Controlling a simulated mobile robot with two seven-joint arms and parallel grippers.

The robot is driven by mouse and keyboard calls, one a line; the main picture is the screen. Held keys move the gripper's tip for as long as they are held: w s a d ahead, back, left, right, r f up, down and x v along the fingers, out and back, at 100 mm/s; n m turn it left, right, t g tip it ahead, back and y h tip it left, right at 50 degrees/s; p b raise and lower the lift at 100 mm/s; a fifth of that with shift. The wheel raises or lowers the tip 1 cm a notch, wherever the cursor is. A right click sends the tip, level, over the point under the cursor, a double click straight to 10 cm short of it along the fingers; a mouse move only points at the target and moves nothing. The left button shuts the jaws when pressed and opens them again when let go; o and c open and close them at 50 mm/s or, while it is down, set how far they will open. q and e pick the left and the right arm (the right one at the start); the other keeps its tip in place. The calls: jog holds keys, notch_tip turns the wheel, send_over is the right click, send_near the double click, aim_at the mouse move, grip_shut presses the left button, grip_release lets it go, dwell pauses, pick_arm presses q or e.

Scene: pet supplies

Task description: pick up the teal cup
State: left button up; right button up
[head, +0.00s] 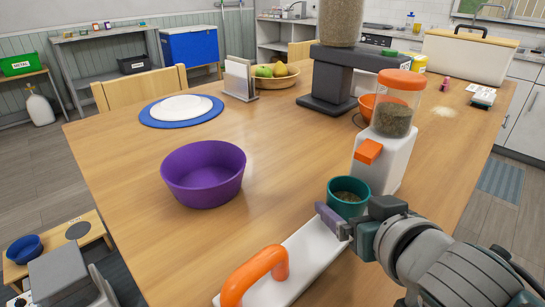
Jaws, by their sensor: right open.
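The teal cup (347,198) stands upright at the foot of the white dispenser (386,160), below its orange spout. Brown kibble shows inside the cup. My right gripper (345,222) is open at the near side of the cup, low by its wall. One purple finger pad shows at the cup's left front, and the dark gripper body is at its right front. The cup's lower part is partly hidden by the gripper, and I cannot tell whether they touch. My left gripper is not in view.
A white board with an orange handle (255,274) lies in front of the cup. A purple bowl (203,174) stands to the left. The wooden table (265,150) is clear between the purple bowl and cup.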

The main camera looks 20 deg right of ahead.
grip_shut()
dwell(0.8)
